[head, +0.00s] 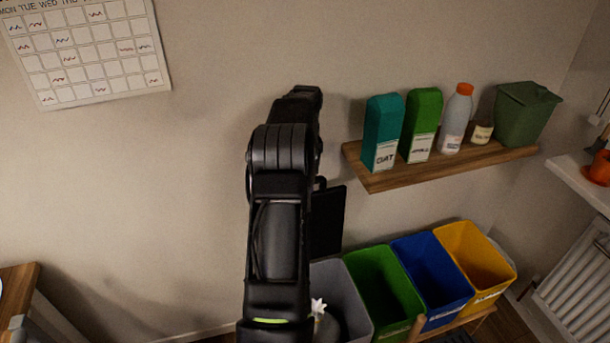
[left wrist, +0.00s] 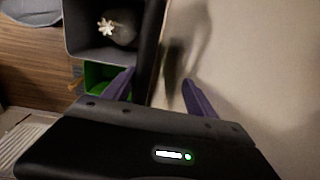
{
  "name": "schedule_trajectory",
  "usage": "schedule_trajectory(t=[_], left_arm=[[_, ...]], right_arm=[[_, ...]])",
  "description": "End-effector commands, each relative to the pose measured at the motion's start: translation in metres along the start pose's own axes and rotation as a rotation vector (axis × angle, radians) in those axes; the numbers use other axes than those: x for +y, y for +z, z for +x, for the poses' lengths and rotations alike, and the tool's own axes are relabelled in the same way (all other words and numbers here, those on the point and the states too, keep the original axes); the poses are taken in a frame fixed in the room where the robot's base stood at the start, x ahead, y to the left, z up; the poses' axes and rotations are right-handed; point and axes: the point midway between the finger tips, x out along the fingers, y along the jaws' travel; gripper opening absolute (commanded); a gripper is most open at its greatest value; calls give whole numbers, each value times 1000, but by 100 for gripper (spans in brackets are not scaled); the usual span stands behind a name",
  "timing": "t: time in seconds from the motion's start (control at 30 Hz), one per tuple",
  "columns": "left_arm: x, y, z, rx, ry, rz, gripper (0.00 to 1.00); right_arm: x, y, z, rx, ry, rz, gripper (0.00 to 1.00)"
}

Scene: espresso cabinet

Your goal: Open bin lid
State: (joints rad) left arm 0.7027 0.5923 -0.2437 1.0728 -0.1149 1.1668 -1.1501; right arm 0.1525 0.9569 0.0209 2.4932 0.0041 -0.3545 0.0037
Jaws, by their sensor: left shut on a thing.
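The bin lid (head: 328,222) is a dark flat panel. It stands about upright at the back of the grey bin (head: 345,300), partly hidden by my left arm. The bin's mouth is uncovered, and a white flower and a grey rounded thing show inside. In the left wrist view the lid (left wrist: 149,50) is a dark strip beside the open grey bin (left wrist: 72,40). My left gripper (left wrist: 160,78) has its purple fingers on either side of the lid's edge area and is shut on it; the exact contact is unclear. In the head view my arm hides its fingers. My right gripper is out of view.
Green (head: 385,290), blue (head: 432,280) and yellow (head: 477,265) open bins stand right of the grey one. A wooden shelf (head: 400,178) with cartons, a bottle and a green container is on the wall above. A radiator (head: 580,275) is at the right.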

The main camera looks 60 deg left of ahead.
Motion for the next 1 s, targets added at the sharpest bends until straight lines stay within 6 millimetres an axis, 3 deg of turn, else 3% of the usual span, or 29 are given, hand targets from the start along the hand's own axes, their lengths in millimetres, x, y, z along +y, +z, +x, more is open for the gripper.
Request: schedule_trajectory(t=[0.27, 0.6, 1.0], left_arm=[[-7, 4, -17, -1, -24, -4, 41], [-3, 1, -72, 2, -18, -3, 41], [1, 0, -81, 0, -5, -1, 41]], right_arm=[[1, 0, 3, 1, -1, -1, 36], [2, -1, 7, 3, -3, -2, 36], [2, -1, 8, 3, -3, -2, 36]])
